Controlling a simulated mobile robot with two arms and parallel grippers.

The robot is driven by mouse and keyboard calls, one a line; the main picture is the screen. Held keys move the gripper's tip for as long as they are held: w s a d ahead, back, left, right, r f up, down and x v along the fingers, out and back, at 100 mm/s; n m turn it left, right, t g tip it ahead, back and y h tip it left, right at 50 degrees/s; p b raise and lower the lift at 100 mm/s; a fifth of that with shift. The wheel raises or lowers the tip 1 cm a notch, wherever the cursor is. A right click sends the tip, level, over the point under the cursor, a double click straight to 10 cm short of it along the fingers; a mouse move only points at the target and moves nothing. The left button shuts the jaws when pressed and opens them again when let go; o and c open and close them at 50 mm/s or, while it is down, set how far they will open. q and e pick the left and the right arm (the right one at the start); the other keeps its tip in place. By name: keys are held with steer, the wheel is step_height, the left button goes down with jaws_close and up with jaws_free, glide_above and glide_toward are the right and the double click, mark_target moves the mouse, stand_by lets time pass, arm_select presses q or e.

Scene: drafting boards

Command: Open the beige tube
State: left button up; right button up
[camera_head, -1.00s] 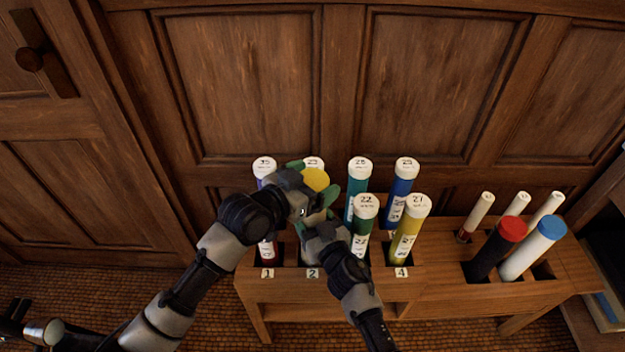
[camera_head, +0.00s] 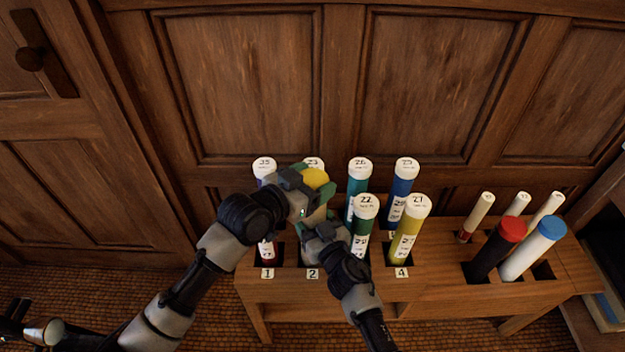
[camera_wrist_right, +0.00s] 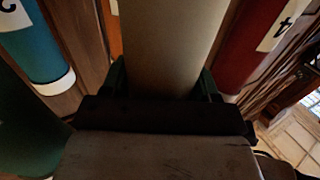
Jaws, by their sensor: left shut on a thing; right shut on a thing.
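The beige tube (camera_wrist_right: 172,45) fills the middle of the right wrist view, between the fingers of my right gripper (camera_wrist_right: 165,85). In the head view its yellow cap (camera_head: 315,177) shows at the top, and most of its body is hidden by my arms. My left gripper (camera_head: 312,185) is shut on the yellow cap, with green fingertips at its sides. My right gripper (camera_head: 318,225) is shut on the tube's body below the cap. The cap appears to sit on the tube.
A wooden rack (camera_head: 440,300) with numbered slots holds the tubes. Green tube 22 (camera_head: 362,225) and yellow tube 27 (camera_head: 407,235) stand close on the right. Teal (camera_head: 357,185) and blue (camera_head: 402,190) tubes stand behind. Black (camera_head: 493,255) and white (camera_head: 530,255) tubes are farther right.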

mark_target(313, 179)
arm_select(q)
steer(key=shift+r, duration=0.1)
steer(key=shift+r, duration=1)
steer(key=shift+r, duration=2)
arm_select(e)
steer(key=o, duration=1.4)
